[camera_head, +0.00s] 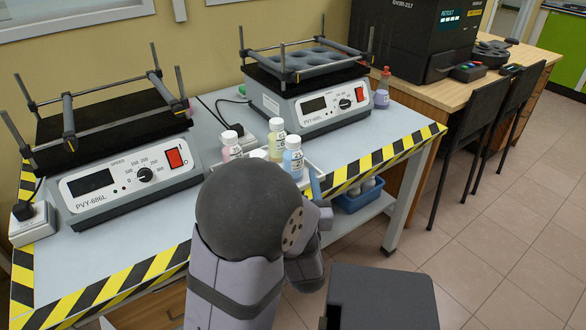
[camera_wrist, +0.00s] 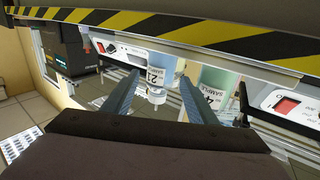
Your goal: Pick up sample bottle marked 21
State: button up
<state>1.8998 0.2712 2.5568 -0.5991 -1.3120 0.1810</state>
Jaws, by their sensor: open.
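Several capped sample bottles stand in a white tray on the bench in the head view. A blue bottle (camera_head: 293,158) is at the front right, a yellow-green one (camera_head: 277,139) behind it and a pink one (camera_head: 231,148) to the left. In the tilted wrist view, a bluish bottle (camera_wrist: 161,70) has a label that seems to read 21, partly cut off. My gripper (camera_wrist: 160,78) is open, with its fingers on either side of this bottle; contact cannot be told. A greenish bottle (camera_wrist: 214,76), its label seeming to show a 4, is just right of the fingers.
Two shakers, one left (camera_head: 125,180) and one at the back (camera_head: 310,105), flank the bottles. A purple wash bottle (camera_head: 382,92) stands by the back shaker. Striped tape (camera_head: 375,163) marks the bench edge. A blue bin (camera_head: 358,197) sits on the lower shelf.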

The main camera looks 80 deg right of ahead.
aim_at(294, 165)
jog(key=shift+r+x, duration=0.15)
jog(key=shift+x, duration=1.65)
jog(key=shift+r+x, duration=0.1)
jog(key=shift+x, duration=1.75)
jog(key=shift+w, duration=0.1)
jog(key=shift+c, duration=0.3)
jog(key=shift+r, duration=0.1)
jog(key=c, duration=0.9)
